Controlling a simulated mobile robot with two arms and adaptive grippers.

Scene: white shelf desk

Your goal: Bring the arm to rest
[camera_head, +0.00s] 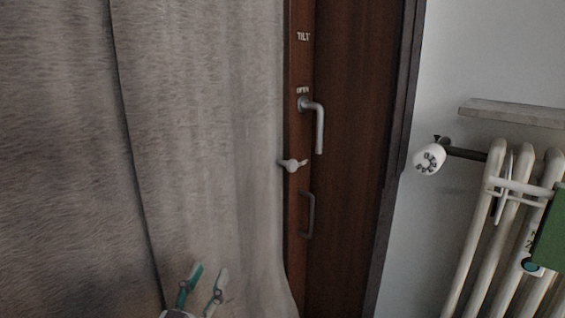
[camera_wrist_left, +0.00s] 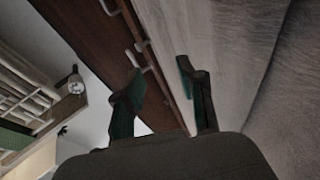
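My left gripper (camera_head: 205,283) shows at the bottom of the head view, in front of the grey curtain (camera_head: 210,130). Its two green-tipped fingers stand apart with nothing between them. In the left wrist view the same gripper (camera_wrist_left: 161,82) is open and empty, with the brown door frame and curtain behind it. My right gripper is not in either view.
A dark brown door (camera_head: 350,130) with a metal handle (camera_head: 319,125) stands right of the curtain. A white radiator (camera_head: 490,235) with a valve knob (camera_head: 429,159) is at the right. A green object (camera_head: 550,235) sits by the radiator at the right edge.

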